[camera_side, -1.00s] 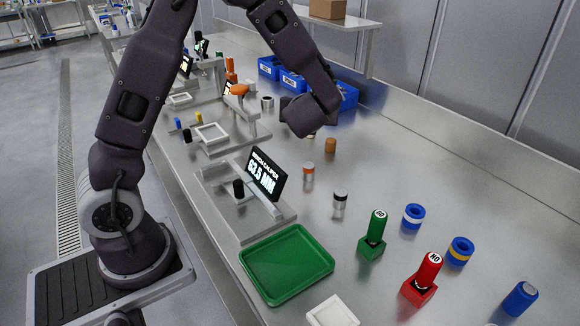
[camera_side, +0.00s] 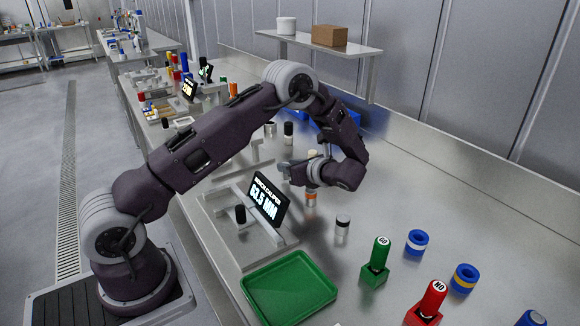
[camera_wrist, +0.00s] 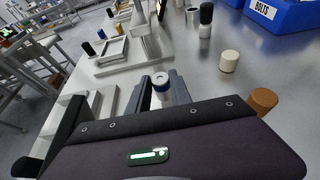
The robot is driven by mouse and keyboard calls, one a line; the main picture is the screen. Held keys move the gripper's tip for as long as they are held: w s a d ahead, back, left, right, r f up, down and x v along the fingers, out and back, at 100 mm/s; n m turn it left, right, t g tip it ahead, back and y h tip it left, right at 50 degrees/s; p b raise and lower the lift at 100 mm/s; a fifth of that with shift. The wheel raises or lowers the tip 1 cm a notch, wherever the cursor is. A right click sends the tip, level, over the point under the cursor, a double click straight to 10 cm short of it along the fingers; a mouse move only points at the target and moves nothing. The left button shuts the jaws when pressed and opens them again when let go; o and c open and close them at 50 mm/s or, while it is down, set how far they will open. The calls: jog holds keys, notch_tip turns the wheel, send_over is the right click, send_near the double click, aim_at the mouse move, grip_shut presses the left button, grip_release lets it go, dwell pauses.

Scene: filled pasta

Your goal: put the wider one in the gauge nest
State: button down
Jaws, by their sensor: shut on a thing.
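My gripper (camera_side: 284,169) reaches left above the bench, behind the bench caliper (camera_side: 266,200), whose screen seems to read 62.5 MM. In the wrist view my gripper (camera_wrist: 162,92) is shut on a small round piece (camera_wrist: 160,79), white on top with a dark centre and blue below. The side view does not show this piece clearly. A white square frame (camera_wrist: 98,62) lies on the bench beyond; I cannot tell if it is the gauge nest. A green GO gauge (camera_side: 376,260) and a red NO gauge (camera_side: 427,302) stand at the right.
A green tray (camera_side: 290,288) lies at the front. A black cylinder (camera_side: 240,214) stands by the caliper. Blue bins (camera_wrist: 275,14) are at the back.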

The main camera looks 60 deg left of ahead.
jog(key=shift+f, duration=0.55)
jog(key=c, duration=1.2)
grip_release()
jog(key=shift+o, duration=0.2)
jog(key=shift+r, duration=0.1)
